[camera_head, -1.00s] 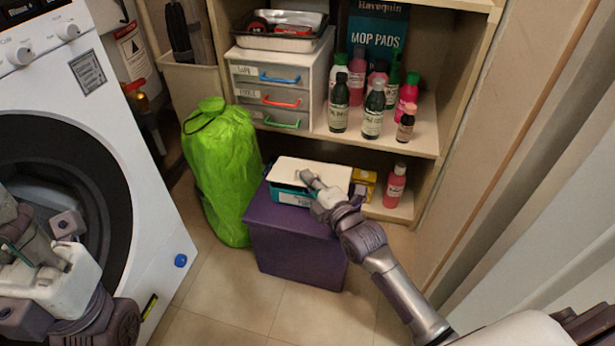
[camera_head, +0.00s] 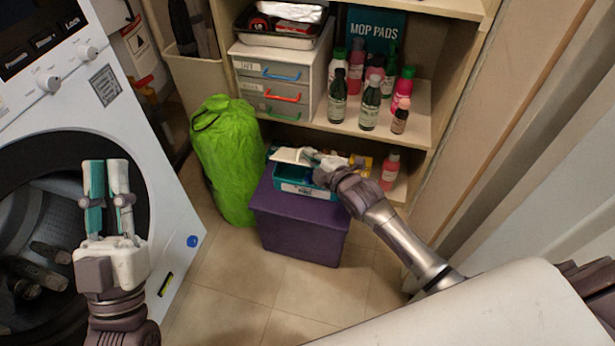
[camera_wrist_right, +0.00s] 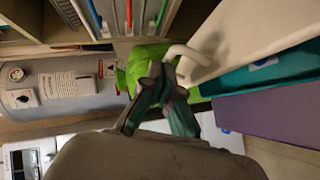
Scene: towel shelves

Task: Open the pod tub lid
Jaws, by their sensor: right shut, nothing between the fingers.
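The pod tub is a teal tub (camera_head: 298,188) with a white label on its front, standing on a purple box. Its white lid (camera_head: 289,154) is tilted up off the tub's front, and part of the teal inside shows. The lid (camera_wrist_right: 250,35) also shows in the right wrist view, slanting above the teal wall, with a white curved handle (camera_wrist_right: 190,53). My right gripper (camera_head: 313,156) is at the lid's right side, shut and empty. In the wrist view its fingers (camera_wrist_right: 165,72) are beside the handle; contact is unclear. My left gripper (camera_head: 106,163) is raised before the washer, open and empty.
The purple box (camera_head: 300,225) stands on the floor before the shelf. A green bag (camera_head: 226,160) is at its left, a washing machine (camera_head: 175,225) further left.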

